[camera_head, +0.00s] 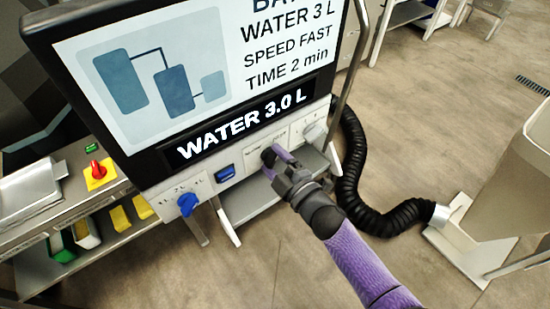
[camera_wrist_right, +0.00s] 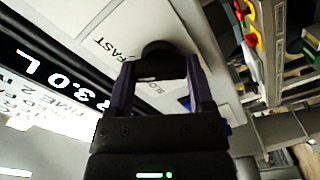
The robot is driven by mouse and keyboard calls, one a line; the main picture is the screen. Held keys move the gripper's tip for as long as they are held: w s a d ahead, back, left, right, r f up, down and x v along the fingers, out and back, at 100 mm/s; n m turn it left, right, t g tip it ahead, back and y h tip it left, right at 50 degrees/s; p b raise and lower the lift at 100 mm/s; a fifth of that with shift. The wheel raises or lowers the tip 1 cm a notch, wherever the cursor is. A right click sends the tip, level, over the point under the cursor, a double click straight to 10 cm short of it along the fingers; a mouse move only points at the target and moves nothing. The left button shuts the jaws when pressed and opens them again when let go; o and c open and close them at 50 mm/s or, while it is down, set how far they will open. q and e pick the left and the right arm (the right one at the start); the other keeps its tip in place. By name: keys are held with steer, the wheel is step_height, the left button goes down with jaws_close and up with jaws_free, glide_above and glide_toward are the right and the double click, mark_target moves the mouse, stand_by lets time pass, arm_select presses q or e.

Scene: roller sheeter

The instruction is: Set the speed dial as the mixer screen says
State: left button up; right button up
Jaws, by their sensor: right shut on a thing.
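The mixer screen (camera_head: 200,60) reads "WATER 3 L", "SPEED FAST" and "TIME 2 min", and the strip (camera_head: 243,124) below it reads "WATER 3.0 L". The speed dial is a dark round knob (camera_wrist_right: 160,48) on the white panel, with FAST and SLOW printed beside it in the right wrist view. My right gripper (camera_head: 276,162) is at the dial and its two purple fingers (camera_wrist_right: 158,75) are shut on it, one on each side. The fingers cover part of the dial, and I cannot tell where its pointer stands. My left gripper is not in view.
A blue knob (camera_head: 187,204) with litre marks and a blue button (camera_head: 225,174) are left of the dial. A pale knob (camera_head: 314,132) is on its right. A red switch (camera_head: 98,170) is farther left. A black hose (camera_head: 353,178) runs right of my arm.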

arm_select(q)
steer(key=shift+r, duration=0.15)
arm_select(e)
steer(key=shift+m, duration=0.6)
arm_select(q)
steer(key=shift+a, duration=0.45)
arm_select(e)
steer(key=o, duration=1.2)
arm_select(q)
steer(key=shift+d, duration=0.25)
arm_select(e)
steer(key=shift+o, duration=0.2)
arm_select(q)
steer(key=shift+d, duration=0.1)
